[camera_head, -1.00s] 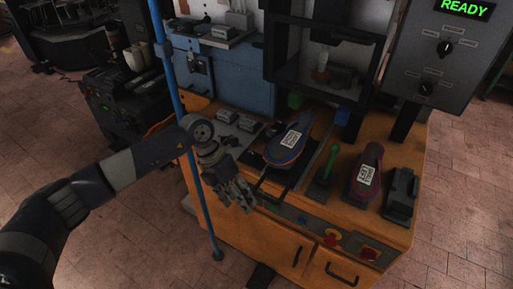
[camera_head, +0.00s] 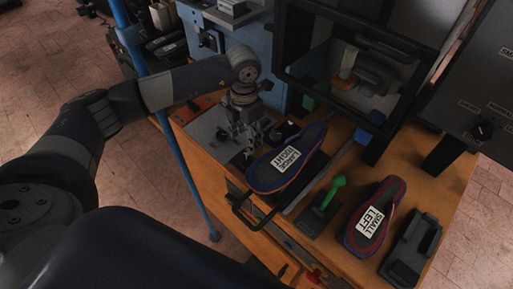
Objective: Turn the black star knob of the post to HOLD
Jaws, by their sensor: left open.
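My left gripper (camera_head: 248,140) points down over the left part of the orange bench (camera_head: 253,243), just left of the large sole. Its fingers are spread and nothing shows between them. A small dark shape (camera_head: 276,134) lies at the right of the fingers; it may be the black star knob of the post, but it is too small and dark to be sure. No HOLD mark is readable. The blue-edged sole labelled LARGE RIGHT (camera_head: 262,177) lies right of the gripper. My right gripper is not in view.
A green-topped lever (camera_head: 338,183), a red-edged sole labelled SMALL LEFT (camera_head: 388,195) and a black block (camera_head: 410,250) stand to the right. The dark press frame (camera_head: 290,45) rises behind. A blue pole (camera_head: 170,140) stands left, beside my arm. A grey control panel (camera_head: 485,85) is at right.

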